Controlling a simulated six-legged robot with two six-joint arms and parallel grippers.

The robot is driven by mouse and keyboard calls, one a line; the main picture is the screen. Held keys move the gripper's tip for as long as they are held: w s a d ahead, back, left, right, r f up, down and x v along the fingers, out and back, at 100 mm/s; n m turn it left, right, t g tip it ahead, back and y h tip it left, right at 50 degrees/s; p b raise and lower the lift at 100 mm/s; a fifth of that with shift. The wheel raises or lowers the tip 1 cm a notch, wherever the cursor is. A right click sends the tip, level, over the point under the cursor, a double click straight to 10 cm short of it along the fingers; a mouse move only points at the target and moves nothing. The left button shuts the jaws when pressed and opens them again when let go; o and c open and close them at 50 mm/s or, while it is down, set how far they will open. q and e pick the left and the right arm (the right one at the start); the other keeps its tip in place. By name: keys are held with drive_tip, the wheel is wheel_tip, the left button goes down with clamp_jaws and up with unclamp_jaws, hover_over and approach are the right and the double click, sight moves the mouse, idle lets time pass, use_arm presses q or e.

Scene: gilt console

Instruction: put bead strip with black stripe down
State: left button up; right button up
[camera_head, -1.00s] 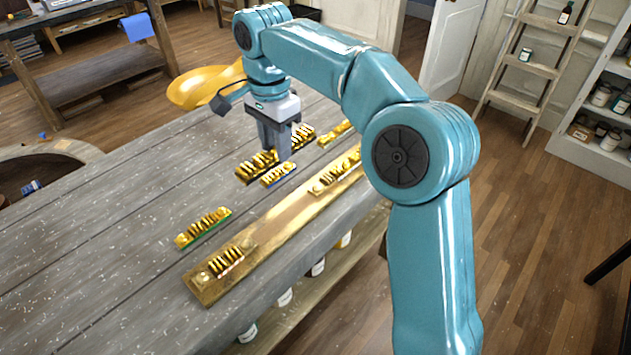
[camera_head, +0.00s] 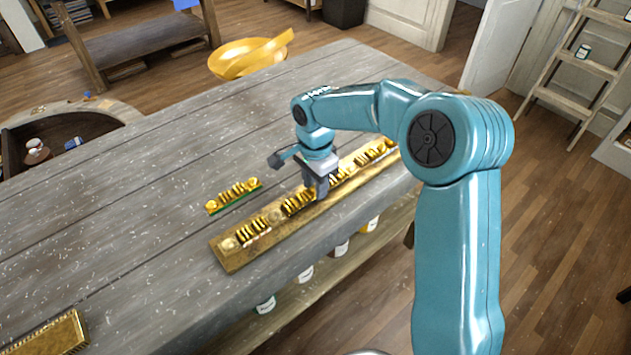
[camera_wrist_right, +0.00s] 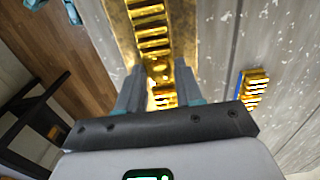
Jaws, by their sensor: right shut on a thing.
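A gold bead strip (camera_head: 298,203) is between the fingers of my right gripper (camera_head: 316,196), which is shut on it. The strip lies along the long gilt board (camera_head: 232,262), on or just above it; I cannot tell which. Its stripe colour does not show. In the right wrist view my gripper (camera_wrist_right: 158,100) is over the board (camera_wrist_right: 185,35), with gold beads between and beyond the fingers. Other bead strips (camera_head: 253,230) (camera_head: 377,150) lie on the board on either side. My left gripper is not in view.
A green-striped bead strip (camera_head: 234,196) lies on the grey table left of the board. The right wrist view shows a blue-striped strip (camera_wrist_right: 255,87) beside the board. Jars (camera_head: 305,273) stand below the table edge.

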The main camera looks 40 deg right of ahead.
sight(314, 187)
drive_tip(key=shift+w+a+f, duration=0.1)
drive_tip(key=o, duration=1.1)
wheel_tip(314, 187, up, 12)
drive_tip(key=shift+r, duration=0.15)
